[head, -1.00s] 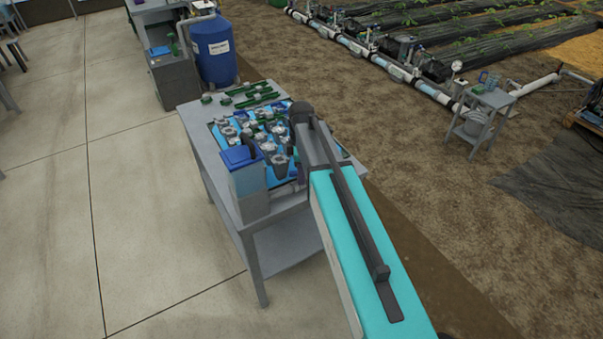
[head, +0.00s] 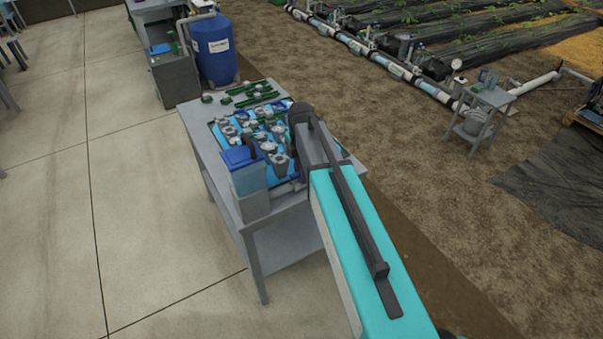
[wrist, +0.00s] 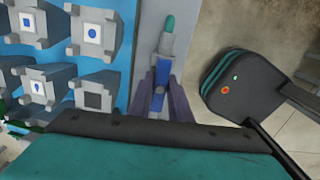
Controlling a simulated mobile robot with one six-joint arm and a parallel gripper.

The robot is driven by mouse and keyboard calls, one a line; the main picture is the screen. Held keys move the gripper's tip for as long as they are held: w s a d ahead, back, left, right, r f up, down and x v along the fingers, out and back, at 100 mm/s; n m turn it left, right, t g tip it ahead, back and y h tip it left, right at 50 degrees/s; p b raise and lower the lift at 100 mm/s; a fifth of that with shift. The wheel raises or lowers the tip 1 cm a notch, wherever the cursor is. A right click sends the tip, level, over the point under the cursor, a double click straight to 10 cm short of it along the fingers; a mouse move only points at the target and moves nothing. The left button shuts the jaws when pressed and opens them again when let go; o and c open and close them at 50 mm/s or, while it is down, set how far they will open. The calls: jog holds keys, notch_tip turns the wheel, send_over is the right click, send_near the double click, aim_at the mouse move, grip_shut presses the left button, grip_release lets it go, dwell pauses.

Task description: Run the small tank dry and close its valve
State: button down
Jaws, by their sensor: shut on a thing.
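The small tank (head: 249,180) stands upright at the near left corner of the grey table, with a blue lid and a pale bluish see-through body on a grey block. Its liquid level cannot be made out. In the wrist view, my gripper (wrist: 161,92) has two purple fingers closed on a narrow blue handle (wrist: 159,75). The handle joins a small grey fitting (wrist: 166,45) with a green tip. Whether this is the tank's valve, and how far it is turned, I cannot tell. In the head view my arm hides the gripper.
The table (head: 205,150) holds a blue panel (head: 214,129) with several grey valve-like fittings, close left of my gripper in the wrist view. Green parts (head: 250,95) lie at the table's back. A large blue barrel (head: 214,50) stands behind.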

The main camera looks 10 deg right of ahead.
jog(key=c, duration=1.6)
grip_release()
jog(key=shift+r+p, duration=3.05)
jog(key=shift+r, duration=1.95)
